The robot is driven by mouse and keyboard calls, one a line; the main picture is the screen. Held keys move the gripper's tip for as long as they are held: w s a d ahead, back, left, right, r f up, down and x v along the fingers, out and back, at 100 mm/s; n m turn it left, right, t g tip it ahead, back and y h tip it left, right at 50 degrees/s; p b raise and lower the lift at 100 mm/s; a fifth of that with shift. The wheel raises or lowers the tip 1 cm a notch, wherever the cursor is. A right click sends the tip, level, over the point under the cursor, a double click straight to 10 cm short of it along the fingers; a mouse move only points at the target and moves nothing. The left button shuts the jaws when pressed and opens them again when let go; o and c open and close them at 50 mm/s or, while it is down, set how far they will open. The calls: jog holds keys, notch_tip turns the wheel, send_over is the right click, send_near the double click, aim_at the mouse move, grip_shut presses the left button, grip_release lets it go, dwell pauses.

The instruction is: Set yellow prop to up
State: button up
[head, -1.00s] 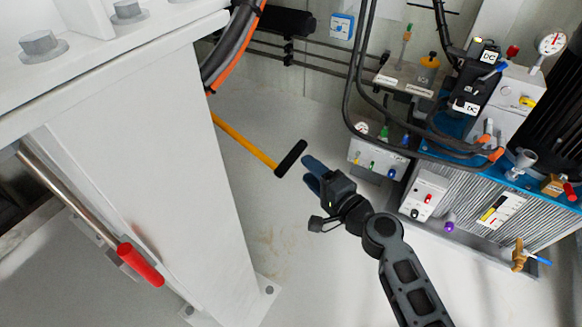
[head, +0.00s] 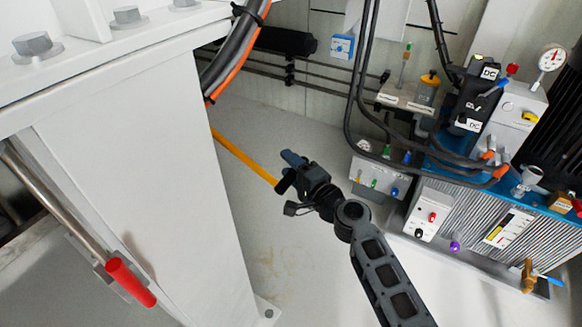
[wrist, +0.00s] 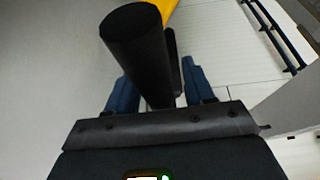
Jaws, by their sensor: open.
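The yellow prop (head: 243,155) is a yellow bar that slants from behind the white column down to the right, ending in a black grip. In the head view my gripper (head: 290,165) is at that end and hides most of the grip. In the wrist view the black grip (wrist: 135,45) stands large between the two blue fingers of my gripper (wrist: 158,72), with a bit of yellow bar behind it. The fingers are open, with a gap visible on the right side. Whether either finger touches the grip I cannot tell.
A white steel column (head: 150,190) stands at the left. A lever with a red grip (head: 130,283) is in front of it. Pump equipment with a control box (head: 428,212), hoses and gauges fills the right. The grey floor between is clear.

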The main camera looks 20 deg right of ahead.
grip_shut()
dwell(0.3)
dwell(0.3)
jog(key=s+d+r+g+p, duration=0.1)
jog(key=s+r+p, duration=0.1)
jog(key=r+p, duration=1.2)
jog(key=s+d+r+n+g+h+p, duration=0.1)
jog(key=r+g+p, duration=0.1)
jog(key=r+p, duration=1.2)
jog(key=shift+s+d+r+p, duration=0.35)
jog(key=shift+d+p, duration=0.05)
jog(key=shift+p, duration=5.2)
jog(key=shift+w+r, duration=0.1)
jog(key=shift+r, duration=0.05)
